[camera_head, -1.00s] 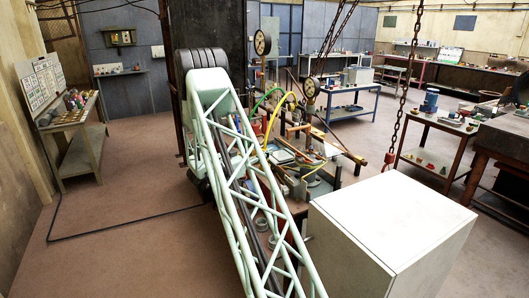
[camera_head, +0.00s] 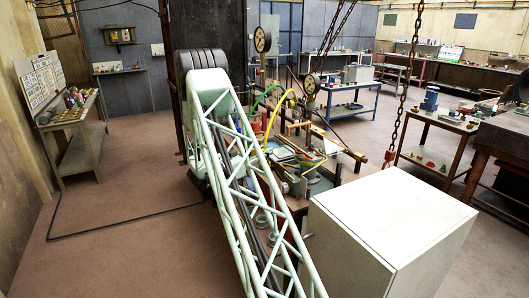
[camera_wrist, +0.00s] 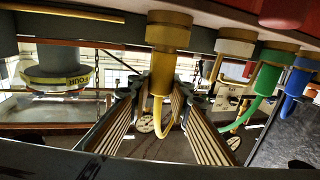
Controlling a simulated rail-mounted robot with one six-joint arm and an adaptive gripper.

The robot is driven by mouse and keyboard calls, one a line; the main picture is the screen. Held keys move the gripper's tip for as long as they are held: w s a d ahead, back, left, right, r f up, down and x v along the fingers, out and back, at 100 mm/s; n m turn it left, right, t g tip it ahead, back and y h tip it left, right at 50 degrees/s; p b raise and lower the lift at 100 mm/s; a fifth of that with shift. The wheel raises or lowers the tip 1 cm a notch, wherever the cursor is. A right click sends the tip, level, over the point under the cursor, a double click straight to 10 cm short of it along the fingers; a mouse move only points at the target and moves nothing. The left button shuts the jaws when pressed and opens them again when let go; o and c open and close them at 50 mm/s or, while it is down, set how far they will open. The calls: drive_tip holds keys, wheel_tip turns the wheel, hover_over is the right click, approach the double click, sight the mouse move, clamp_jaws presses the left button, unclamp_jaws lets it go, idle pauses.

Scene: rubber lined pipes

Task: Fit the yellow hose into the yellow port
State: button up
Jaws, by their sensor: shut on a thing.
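In the wrist view, the two ribbed fingers of my gripper (camera_wrist: 158,92) close from both sides on the yellow hose (camera_wrist: 160,112). In the head view, the yellow hose (camera_head: 268,128) arcs over the cluttered bench behind my lattice arm. My gripper is not distinguishable there.
Green (camera_wrist: 272,62) and blue (camera_wrist: 299,78) hoses sit close on the right in the wrist view. A collar marked FOUR (camera_wrist: 58,78) is at left. In the head view, a white cabinet (camera_head: 390,230) stands in front, near a hanging chain (camera_head: 398,125).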

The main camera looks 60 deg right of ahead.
drive_tip(key=o, duration=1.1)
drive_tip(key=shift+f, duration=0.1)
drive_tip(key=shift+a, duration=0.15)
drive_tip(key=shift+v, duration=5.9)
drive_tip(key=shift+w, duration=0.15)
